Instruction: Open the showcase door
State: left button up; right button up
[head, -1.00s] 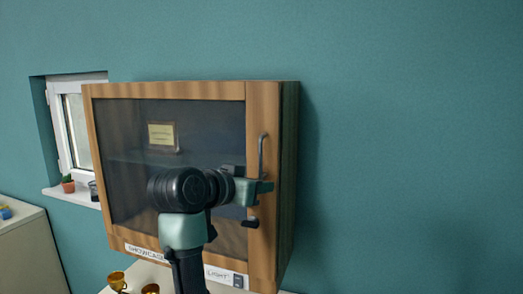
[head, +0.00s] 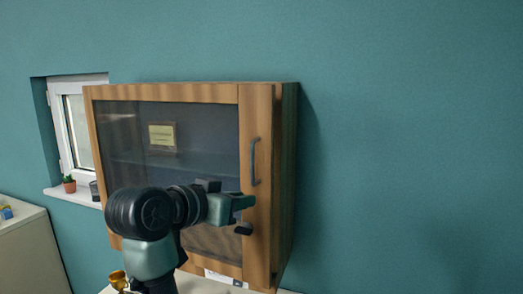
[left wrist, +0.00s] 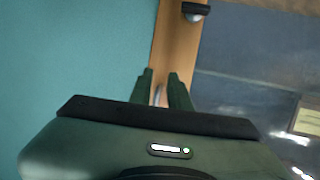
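The showcase (head: 184,92) is a wooden wall cabinet with a dark glass door (head: 205,135). The door's right stile (head: 259,100) stands slightly off the cabinet side, so the door looks slightly ajar. A grey vertical bar handle (head: 254,160) is on that stile and shows whole. My left gripper (head: 244,215) is open in front of the stile, just below and left of the handle in the picture. In the left wrist view, the open fingers (left wrist: 161,90) have a thin silver bar, seemingly the handle (left wrist: 157,95), between or beyond them; contact cannot be told. My right gripper is out of view.
A label (head: 162,135) shows behind the glass. A window (head: 75,125) with a potted cactus (head: 69,184) is on the left. A white cabinet (head: 30,250) stands lower left and a gold cup (head: 117,279) below the showcase. The wall right of the showcase is bare.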

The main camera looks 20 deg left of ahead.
pick_arm(q)
jog(key=shift+s, duration=0.1)
dwell(0.5)
jog(key=v, duration=0.8)
jog(key=shift+p, duration=0.3)
jog(key=shift+f, duration=0.1)
